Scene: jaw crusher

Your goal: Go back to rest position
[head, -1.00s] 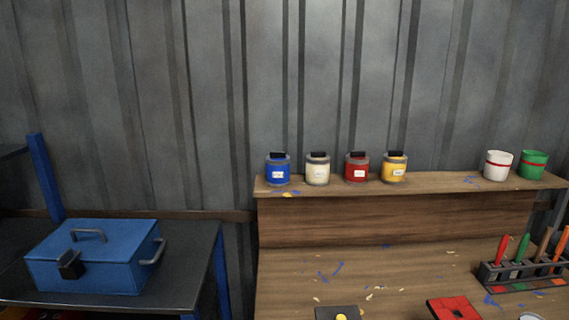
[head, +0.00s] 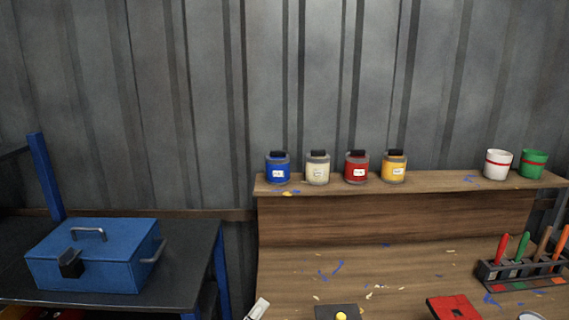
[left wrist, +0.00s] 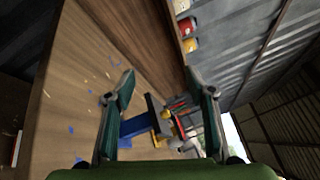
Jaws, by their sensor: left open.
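My left gripper (left wrist: 160,76) is open, with its two dark green fingers spread apart in the left wrist view. Nothing is clearly gripped between them. In the head view only a small light part of my left gripper (head: 257,309) shows at the bottom edge, in front of the wooden bench (head: 375,265). Beyond the fingers in the wrist view are a blue piece (left wrist: 133,126) and other dark, red and yellow things, too tangled to tell apart. My right gripper is in neither view.
Blue, cream, red and yellow jars (head: 394,169) and white and green pots (head: 498,165) stand on the shelf. A tool rack (head: 520,270), a red block (head: 453,308) and a dark plate (head: 337,312) are on the bench. A blue toolbox (head: 95,262) is at left.

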